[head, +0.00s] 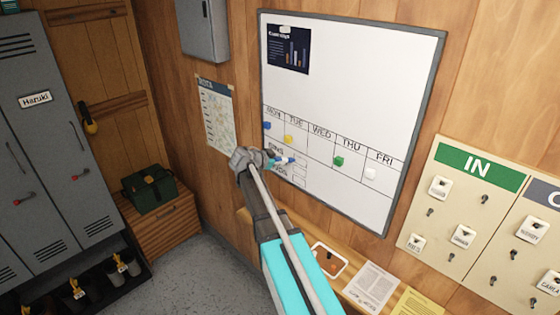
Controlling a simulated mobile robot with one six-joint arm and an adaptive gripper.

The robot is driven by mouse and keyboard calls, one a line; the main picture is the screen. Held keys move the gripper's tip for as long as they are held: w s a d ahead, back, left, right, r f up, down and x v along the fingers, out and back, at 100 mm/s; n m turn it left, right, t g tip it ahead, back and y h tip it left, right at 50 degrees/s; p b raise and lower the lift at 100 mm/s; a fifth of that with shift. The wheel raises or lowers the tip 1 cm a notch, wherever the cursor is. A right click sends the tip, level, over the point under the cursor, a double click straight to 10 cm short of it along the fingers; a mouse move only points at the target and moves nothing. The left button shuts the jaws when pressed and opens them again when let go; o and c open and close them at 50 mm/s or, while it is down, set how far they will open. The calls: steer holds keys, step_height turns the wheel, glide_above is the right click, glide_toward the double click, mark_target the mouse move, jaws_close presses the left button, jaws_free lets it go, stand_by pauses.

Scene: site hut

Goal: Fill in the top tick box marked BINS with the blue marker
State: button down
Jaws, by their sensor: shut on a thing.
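My gripper (268,159) is at the lower left of the whiteboard (345,100), shut on the blue marker (284,161). The marker is small in view and points right, towards the board. Its tip is close to the tick boxes, but I cannot tell whether it touches. The word BINS (276,149) is on the board just above the gripper. A second row of lettering and a lower box (299,181) show below the marker. The top box beside BINS is partly hidden by the marker, and I cannot see whether it has ink in it.
Coloured magnets, such as a yellow one (288,139) and a green one (339,161), sit on the board's weekday row. A ledge below holds a tray (328,261) and papers (371,286). A key board (465,215) hangs at right. Grey lockers (45,130) stand at left.

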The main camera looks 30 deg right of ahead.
steer(key=shift+w+d, duration=0.15)
steer(key=shift+d, duration=0.2)
steer(key=shift+s, duration=0.2)
steer(key=shift+s+d, duration=0.1)
steer(key=shift+s, duration=0.25)
steer(key=shift+s+d, duration=0.1)
steer(key=shift+s, duration=0.05)
stand_by(0.4)
steer(key=shift+s+d, duration=0.15)
steer(key=shift+s, duration=0.15)
steer(key=shift+s, duration=0.15)
stand_by(0.4)
steer(key=shift+s+d, duration=0.15)
steer(key=shift+s, duration=0.15)
stand_by(0.3)
steer(key=shift+s+d, duration=0.15)
steer(key=shift+s, duration=0.35)
